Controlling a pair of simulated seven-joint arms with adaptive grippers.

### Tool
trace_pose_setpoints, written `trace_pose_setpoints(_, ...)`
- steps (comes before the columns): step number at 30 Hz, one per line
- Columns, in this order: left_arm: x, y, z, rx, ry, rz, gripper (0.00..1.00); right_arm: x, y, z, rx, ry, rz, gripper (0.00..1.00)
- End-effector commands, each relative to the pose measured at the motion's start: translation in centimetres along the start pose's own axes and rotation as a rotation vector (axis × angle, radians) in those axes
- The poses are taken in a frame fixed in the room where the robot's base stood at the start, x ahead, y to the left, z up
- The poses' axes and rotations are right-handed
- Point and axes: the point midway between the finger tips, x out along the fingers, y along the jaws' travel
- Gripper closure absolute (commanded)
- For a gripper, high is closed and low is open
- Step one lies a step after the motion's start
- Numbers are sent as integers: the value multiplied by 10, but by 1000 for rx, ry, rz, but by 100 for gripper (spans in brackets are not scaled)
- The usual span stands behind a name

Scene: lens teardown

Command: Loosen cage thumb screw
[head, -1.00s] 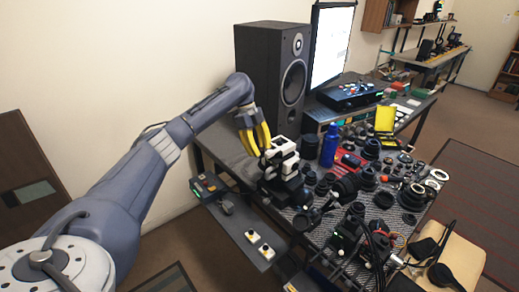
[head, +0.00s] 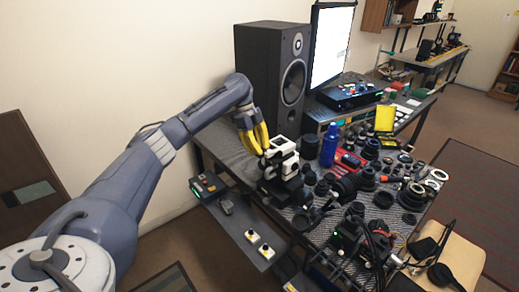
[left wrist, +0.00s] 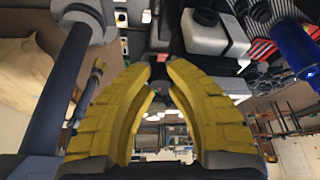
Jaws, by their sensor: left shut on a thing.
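The cage (head: 281,158), a white and black block-like assembly, stands at the near left corner of the cluttered table. My left gripper (head: 263,147) has its yellow fingers pointing down at the cage's upper left side. In the left wrist view its fingertips (left wrist: 161,65) come together around a small dark piece, which looks like the cage thumb screw (left wrist: 160,72). The fingers hide most of the screw, so its thread and seating cannot be seen. A white block of the cage (left wrist: 205,35) shows just right of the fingertips. My right gripper is not in view.
A blue bottle (head: 329,145) stands right of the cage. Many black lens parts (head: 345,187) crowd the table. A tall black speaker (head: 272,75) stands behind. A lower grey shelf (head: 236,226) with small boxes juts out in front. The air left of the cage is free.

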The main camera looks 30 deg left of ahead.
Motion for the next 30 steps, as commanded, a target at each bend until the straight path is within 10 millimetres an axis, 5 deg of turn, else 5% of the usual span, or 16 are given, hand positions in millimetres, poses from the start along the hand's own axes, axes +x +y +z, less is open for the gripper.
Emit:
trace_pose_setpoints(11, -2, 0, 2, -33, -3, -15, 100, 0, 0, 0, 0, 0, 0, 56)
trace_pose_setpoints(12, -2, 0, 2, -33, -3, -15, 81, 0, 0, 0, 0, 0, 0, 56)
trace_pose_setpoints(16, -1, 0, 2, -32, -2, -14, 66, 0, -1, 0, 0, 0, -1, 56)
trace_pose_setpoints(25, -3, 0, 1, -31, -1, -14, 66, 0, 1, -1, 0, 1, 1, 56)
trace_pose_setpoints(30, -20, 0, 1, -31, -1, -17, 66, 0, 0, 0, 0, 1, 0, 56)
